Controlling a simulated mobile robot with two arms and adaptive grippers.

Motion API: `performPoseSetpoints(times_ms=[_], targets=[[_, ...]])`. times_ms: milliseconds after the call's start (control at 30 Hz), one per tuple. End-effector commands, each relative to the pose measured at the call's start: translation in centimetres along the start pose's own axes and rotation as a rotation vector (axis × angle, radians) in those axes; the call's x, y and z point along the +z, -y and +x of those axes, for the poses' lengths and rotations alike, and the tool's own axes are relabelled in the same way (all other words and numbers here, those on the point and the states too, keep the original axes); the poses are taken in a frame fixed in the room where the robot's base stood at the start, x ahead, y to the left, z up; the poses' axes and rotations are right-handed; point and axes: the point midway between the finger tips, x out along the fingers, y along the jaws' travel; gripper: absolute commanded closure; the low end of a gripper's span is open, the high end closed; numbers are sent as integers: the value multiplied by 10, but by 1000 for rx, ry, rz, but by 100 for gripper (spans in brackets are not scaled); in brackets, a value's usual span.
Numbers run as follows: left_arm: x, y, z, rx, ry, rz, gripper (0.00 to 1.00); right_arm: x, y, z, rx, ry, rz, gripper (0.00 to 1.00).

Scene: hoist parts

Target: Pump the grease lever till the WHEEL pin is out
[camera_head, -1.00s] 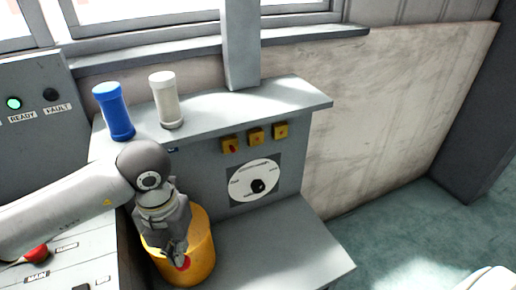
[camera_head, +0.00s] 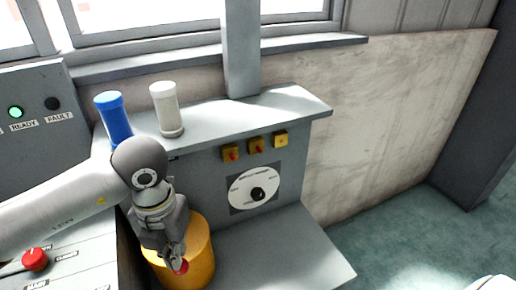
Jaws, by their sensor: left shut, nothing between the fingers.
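My left gripper (camera_head: 176,262) is shut and empty, pointing down at the front of a yellow cylinder (camera_head: 201,252). A red round part (camera_head: 181,267) shows at its fingertips; whether they touch it I cannot tell. The cylinder stands beside the grey cabinet and is partly hidden by my arm. No grease lever shows clearly. Which part is the WHEEL pin, I cannot tell. My right gripper is not in view.
A blue cylinder (camera_head: 115,119) and a white one (camera_head: 167,109) stand on the cabinet top (camera_head: 238,115). A panel with a green READY light (camera_head: 16,112) and a console with a red button (camera_head: 35,260) lie left. The low grey ledge (camera_head: 275,255) is clear.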

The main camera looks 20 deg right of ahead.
Motion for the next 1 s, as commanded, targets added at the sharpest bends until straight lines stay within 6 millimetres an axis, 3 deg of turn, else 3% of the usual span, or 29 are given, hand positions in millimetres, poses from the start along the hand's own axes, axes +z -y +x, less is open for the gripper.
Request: performPoseSetpoints(times_ms=[500, 1000], targets=[[-4, 3, -47, -1, -1, 2, 100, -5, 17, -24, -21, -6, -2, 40], [-4, 3, -48, -1, -1, 1, 100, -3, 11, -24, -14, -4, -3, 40]])
